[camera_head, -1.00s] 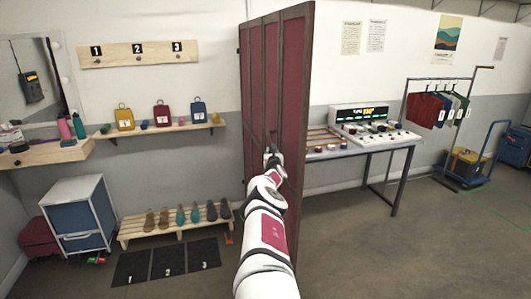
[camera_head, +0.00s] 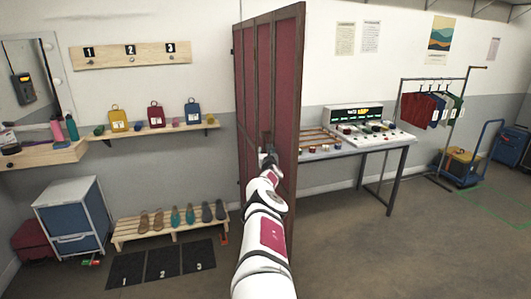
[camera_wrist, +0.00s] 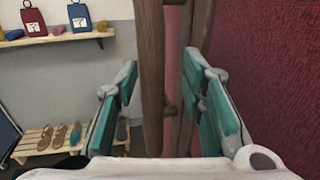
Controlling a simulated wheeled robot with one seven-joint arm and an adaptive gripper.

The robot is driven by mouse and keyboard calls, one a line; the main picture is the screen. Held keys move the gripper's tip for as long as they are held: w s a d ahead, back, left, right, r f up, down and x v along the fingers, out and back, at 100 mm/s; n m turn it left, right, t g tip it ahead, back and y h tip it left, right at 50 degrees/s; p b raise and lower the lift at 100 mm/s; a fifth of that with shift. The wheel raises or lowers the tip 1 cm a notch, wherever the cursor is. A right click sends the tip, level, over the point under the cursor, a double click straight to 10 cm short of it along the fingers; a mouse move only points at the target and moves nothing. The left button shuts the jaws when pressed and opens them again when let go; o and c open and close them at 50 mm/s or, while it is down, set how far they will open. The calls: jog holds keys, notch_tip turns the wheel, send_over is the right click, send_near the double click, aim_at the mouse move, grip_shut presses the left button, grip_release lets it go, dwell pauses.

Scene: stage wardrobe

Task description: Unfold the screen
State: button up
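The screen (camera_head: 285,90) stands upright in the middle of the head view, dark red panels in brown wooden frames, seen at a steep angle as several narrow strips. My gripper (camera_head: 266,150) is at about half its height, at the near side of the frames. In the wrist view my gripper (camera_wrist: 160,95) has its two teal-padded fingers spread. A brown frame post (camera_wrist: 150,70) of the screen stands between them, with visible room on the right. A broad red panel (camera_wrist: 265,60) lies to the right. The screen's lower far side is partly hidden by my arm.
On the left are a wall shelf (camera_head: 150,133) with bags, a shoe rack (camera_head: 170,232), a blue drawer cabinet (camera_head: 75,215) and numbered floor mats (camera_head: 163,263). Right of the screen stands a control table (camera_head: 375,152), then a clothes rack (camera_head: 432,80). The floor at the front right is clear.

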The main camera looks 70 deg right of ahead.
jog(key=shift+f, duration=0.1)
jog(key=shift+a+f, duration=0.45)
jog(key=shift+f, duration=0.35)
jog(key=r+v, duration=0.1)
jog(key=v, duration=1)
jog(key=shift+s+r, duration=0.2)
jog(key=shift+r, duration=0.2)
